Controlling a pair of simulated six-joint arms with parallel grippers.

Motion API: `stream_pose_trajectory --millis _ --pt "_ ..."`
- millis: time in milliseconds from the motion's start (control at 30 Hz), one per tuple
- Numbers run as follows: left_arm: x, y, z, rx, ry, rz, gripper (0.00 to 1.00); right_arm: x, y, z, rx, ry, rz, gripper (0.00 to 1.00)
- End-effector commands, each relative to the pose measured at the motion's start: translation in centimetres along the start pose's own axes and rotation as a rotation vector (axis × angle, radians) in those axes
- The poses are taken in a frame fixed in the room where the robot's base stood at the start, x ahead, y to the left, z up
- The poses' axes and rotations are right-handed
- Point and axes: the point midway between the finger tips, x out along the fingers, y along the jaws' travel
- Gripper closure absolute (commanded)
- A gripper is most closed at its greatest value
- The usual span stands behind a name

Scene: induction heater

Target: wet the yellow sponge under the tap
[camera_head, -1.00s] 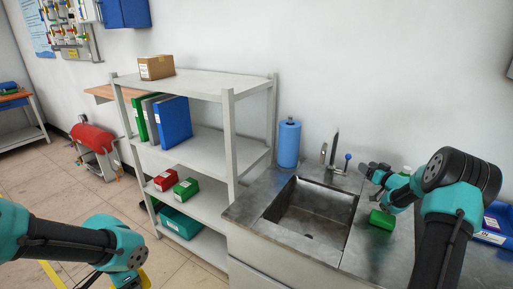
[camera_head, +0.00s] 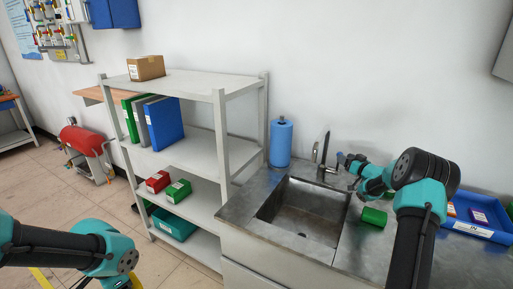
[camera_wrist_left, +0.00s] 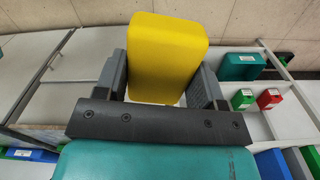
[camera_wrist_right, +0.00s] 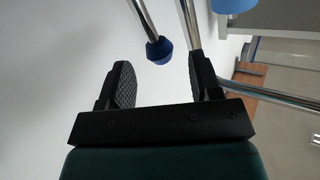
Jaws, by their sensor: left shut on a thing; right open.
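The yellow sponge (camera_wrist_left: 166,55) is clamped between the fingers of my left gripper (camera_wrist_left: 164,75) in the left wrist view. In the head view that gripper is low at the left, mostly cut off by the bottom edge, away from the sink. The metal tap (camera_head: 324,150) stands behind the sink (camera_head: 305,212). Its lever has a blue knob (camera_wrist_right: 159,50), seen in the right wrist view just beyond and between the fingertips. My right gripper (camera_wrist_right: 162,75) is open and empty beside the tap; no contact with the knob shows.
A green block (camera_head: 373,218) lies on the counter right of the sink. A blue tray (camera_head: 478,232) with small items is further right. A blue paper roll (camera_head: 281,143) stands left of the tap. A grey shelf unit (camera_head: 221,150) with binders and boxes stands left of the counter.

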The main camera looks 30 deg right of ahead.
Motion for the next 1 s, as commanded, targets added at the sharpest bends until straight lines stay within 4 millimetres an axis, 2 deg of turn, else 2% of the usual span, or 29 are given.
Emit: stream_pose_trajectory --millis 200,333,500,733,1000 --pt "0.0 0.0 0.0 0.0 0.0 0.0 0.56 3.7 0.0 0.1 0.0 0.0 -0.001 0.42" --pt "0.0 0.0 0.0 0.0 0.0 0.0 0.56 5.1 0.0 0.1 0.0 0.0 0.0 0.42" --pt "0.0 0.0 0.0 0.0 0.0 0.0 0.56 5.8 0.0 0.0 0.0 0.0 0.001 0.42" --pt "0.0 0.0 0.0 0.0 0.0 0.0 0.56 5.8 0.0 0.0 0.0 0.0 0.001 0.42" --pt "0.0 0.0 0.0 0.0 0.0 0.0 0.56 5.8 0.0 0.0 0.0 0.0 0.001 0.67"
